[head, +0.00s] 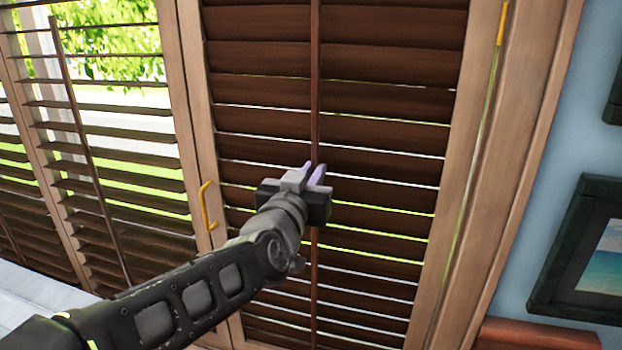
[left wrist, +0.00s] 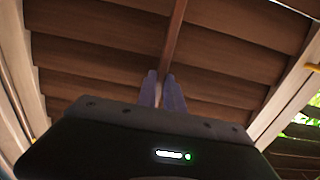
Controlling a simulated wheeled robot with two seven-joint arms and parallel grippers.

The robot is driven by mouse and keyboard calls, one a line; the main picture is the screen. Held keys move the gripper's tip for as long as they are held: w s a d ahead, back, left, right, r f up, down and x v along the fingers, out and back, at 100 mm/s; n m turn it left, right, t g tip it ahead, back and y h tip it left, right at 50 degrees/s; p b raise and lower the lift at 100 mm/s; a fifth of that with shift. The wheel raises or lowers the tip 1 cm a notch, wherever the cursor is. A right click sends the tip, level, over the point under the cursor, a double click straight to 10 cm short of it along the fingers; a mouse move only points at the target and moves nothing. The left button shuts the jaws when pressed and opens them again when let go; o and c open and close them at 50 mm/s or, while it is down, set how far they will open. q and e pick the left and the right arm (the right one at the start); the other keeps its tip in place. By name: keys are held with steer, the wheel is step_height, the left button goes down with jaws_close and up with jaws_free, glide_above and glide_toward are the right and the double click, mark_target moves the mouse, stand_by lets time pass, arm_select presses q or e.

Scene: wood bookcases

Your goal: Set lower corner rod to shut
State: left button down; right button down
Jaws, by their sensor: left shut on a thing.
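The corner rod (head: 315,100) is a thin dark brown upright bar down the middle of the right shutter panel (head: 260,60). My left gripper (head: 314,174) is shut on the rod, about halfway down the panel. In the left wrist view the rod (left wrist: 173,45) runs up from between the two purple fingers (left wrist: 162,92). The panel's dark slats lie nearly flat against each other, with thin lines of light in the gaps between them. The rod's part behind the gripper is hidden. My right gripper is not in view.
Another shutter panel (head: 130,185) at the left has open slats and its own tilt rod (head: 85,140). A yellow handle (head: 207,207) sits on the frame close to my left arm. Framed pictures (head: 585,250) hang on the blue wall at right.

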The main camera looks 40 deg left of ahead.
arm_select(q)
steer(key=shift+r, duration=0.35)
steer(key=c, duration=1.8)
jaws_free()
steer(key=o, duration=0.3)
steer(key=shift+f, duration=0.15)
steer(key=shift+o, duration=0.2)
steer(key=b+v, duration=0.1)
steer(key=v, duration=0.6)
steer(key=shift+s+d, duration=0.15)
steer(key=shift+s, duration=0.2)
steer(key=shift+f, duration=0.1)
